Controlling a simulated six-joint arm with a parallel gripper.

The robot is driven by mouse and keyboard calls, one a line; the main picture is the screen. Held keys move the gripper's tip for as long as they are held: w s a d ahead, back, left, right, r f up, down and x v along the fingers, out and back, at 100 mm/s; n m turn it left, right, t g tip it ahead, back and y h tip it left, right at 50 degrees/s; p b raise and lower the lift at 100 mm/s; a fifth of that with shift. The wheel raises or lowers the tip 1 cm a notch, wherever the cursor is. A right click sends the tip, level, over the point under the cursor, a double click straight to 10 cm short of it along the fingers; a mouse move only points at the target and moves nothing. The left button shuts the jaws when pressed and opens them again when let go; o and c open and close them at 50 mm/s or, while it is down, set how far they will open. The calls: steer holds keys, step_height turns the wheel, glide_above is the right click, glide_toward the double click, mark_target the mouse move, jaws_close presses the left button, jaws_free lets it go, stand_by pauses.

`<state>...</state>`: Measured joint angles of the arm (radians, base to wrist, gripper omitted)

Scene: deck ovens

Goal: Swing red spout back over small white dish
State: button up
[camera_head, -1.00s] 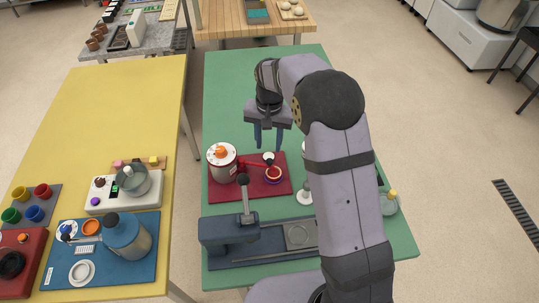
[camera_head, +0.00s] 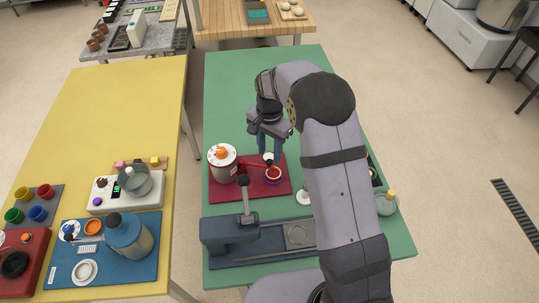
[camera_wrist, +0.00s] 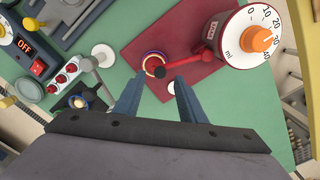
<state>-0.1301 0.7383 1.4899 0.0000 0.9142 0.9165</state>
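The white dispenser (camera_head: 222,168) with an orange dial stands on a red mat (camera_head: 222,193). Its red spout (camera_head: 254,164), also in the wrist view (camera_wrist: 186,62), reaches sideways and ends in a dark knob (camera_wrist: 160,72). In the wrist view the knob overlaps the near-right edge of a purple-rimmed dish (camera_wrist: 147,57). The small white dish (camera_wrist: 172,87) sits beside that dish, partly hidden by a finger; it also shows in the head view (camera_head: 267,156). My gripper (camera_wrist: 157,80) is open and empty, with its fingers pointing down near the knob.
A grey-blue press (camera_head: 230,232) with an upright lever stands in front of the red mat. A white round-topped stand (camera_head: 306,197) is to the right of the mat. The green table (camera_head: 235,95) is clear behind the mat.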

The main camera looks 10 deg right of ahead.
mark_target(270, 161)
steer(key=shift+f+p, duration=0.55)
steer(key=shift+f, duration=1.25)
jaws_close()
